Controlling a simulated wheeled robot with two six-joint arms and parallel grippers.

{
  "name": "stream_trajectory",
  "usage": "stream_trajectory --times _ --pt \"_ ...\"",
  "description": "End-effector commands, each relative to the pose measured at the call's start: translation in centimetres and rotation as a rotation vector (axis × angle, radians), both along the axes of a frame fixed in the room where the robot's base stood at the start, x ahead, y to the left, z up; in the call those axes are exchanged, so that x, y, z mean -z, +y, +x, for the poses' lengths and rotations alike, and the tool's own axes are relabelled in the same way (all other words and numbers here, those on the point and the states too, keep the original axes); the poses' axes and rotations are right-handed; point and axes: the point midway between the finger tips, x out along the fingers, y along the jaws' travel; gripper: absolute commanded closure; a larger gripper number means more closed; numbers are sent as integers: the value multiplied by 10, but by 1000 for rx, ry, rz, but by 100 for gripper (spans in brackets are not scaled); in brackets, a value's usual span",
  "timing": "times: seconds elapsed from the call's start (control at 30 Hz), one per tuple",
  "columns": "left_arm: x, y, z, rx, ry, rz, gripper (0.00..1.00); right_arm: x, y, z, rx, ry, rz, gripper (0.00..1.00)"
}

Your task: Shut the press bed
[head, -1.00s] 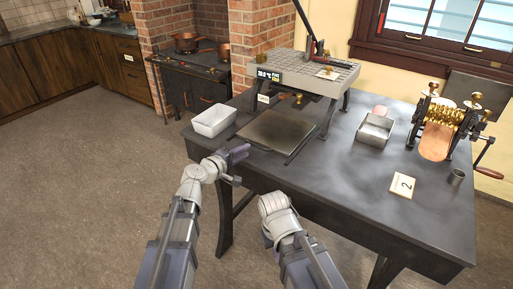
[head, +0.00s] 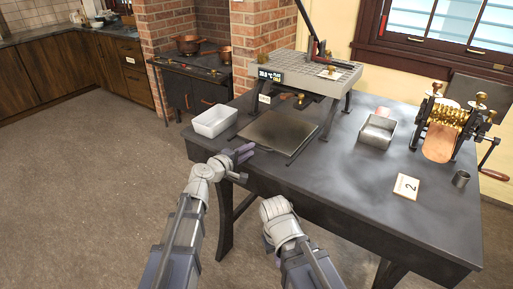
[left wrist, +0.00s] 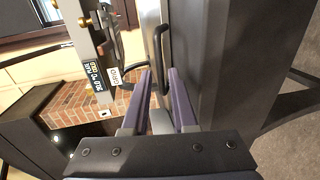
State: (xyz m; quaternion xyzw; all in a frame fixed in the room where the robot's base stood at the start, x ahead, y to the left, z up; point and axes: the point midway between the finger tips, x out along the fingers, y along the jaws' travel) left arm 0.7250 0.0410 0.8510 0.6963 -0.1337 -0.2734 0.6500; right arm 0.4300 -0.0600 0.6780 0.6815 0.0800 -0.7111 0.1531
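The press (head: 310,72) is a grey machine on dark legs with a raised black lever and a small lit display. Its flat dark bed (head: 277,133) sticks out in front, toward the table's near left edge. My left gripper (head: 250,151) is just off the bed's near left corner. In the left wrist view its purple fingers (left wrist: 160,72) are apart, with a dark bar handle (left wrist: 158,42) just ahead of the tips; I see no clear contact. My right arm is low in front of the table; its gripper (head: 268,244) is mostly hidden by its own wrist.
A white tub (head: 213,121) stands left of the bed.

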Motion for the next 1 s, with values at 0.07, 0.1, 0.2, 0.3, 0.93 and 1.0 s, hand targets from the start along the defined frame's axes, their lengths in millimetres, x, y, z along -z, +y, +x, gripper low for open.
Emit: stream_trajectory --times 0.07,0.1,0.2,0.3,0.93,1.0 --pt "4 -8 14 1 0 0 74 5 0 0 0 0 0 100" --pt "6 -11 19 1 0 -2 74 6 0 0 0 0 0 100" --pt "9 -20 32 1 1 -1 74 9 0 0 0 0 0 100" --pt "11 -26 40 1 0 0 74 11 0 0 0 0 0 100" --pt "11 -28 42 0 1 -1 100 11 0 0 0 0 0 100" --pt "11 -28 42 0 1 -1 100 11 0 0 0 0 0 100"
